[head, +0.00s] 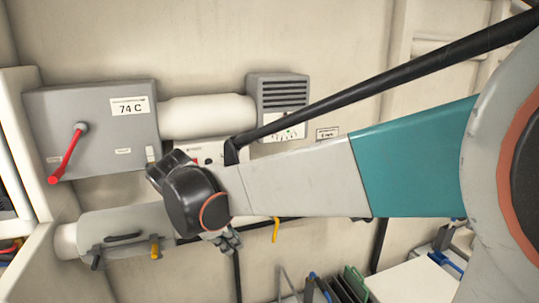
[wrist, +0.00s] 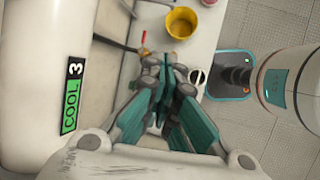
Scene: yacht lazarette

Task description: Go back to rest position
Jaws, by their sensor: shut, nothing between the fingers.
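My gripper (head: 230,241) is small and partly hidden behind my arm's dark wrist joint in the head view. My arm reaches in from the right, in front of the wall equipment. In the wrist view my gripper (wrist: 172,72) points away from the camera, its teal-and-grey fingers together with nothing held between them. It hangs above a white bench top (wrist: 202,42), apart from the things on it.
A grey box (head: 100,112) marked "74 C" carries a red lever (head: 67,154). A vented grey box (head: 278,100) and a lower grey cylinder (head: 128,226) are close to my wrist. The wrist view shows a yellow pot (wrist: 182,22) and a white tank with a "COOL 3" label (wrist: 72,98).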

